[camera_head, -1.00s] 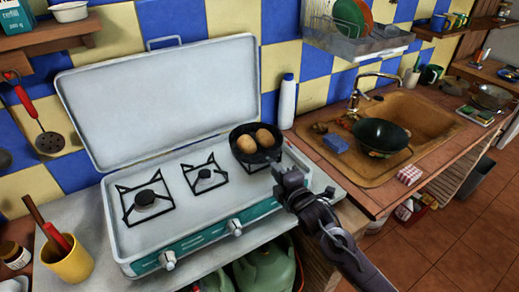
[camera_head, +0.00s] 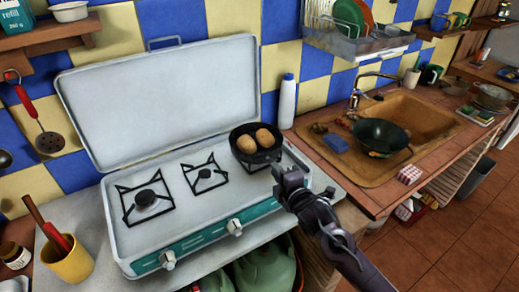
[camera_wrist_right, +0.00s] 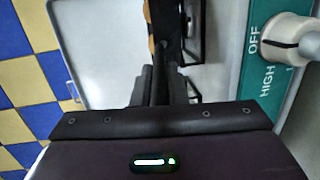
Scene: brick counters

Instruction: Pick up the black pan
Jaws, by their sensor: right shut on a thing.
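The black pan (camera_head: 257,155) sits at the right rear of the white stove, over the right burner. Two brown, egg-shaped items lie in it. My right gripper (camera_head: 280,174) is at the pan's near right side, shut on its handle. The grip itself is mostly hidden in the head view. In the right wrist view the fingers (camera_wrist_right: 160,88) close around a dark handle, and part of the pan (camera_wrist_right: 167,22) shows beyond them. I cannot clearly tell whether the pan touches the burner grate. My left gripper is not in view.
The stove (camera_head: 190,215) has two bare burners left of the pan, and its lid (camera_head: 160,95) stands open behind. A white bottle (camera_head: 287,103) stands close behind the pan. A dark wok (camera_head: 385,133) rests in the brown sink (camera_head: 425,118). A yellow cup (camera_head: 70,265) is at front left.

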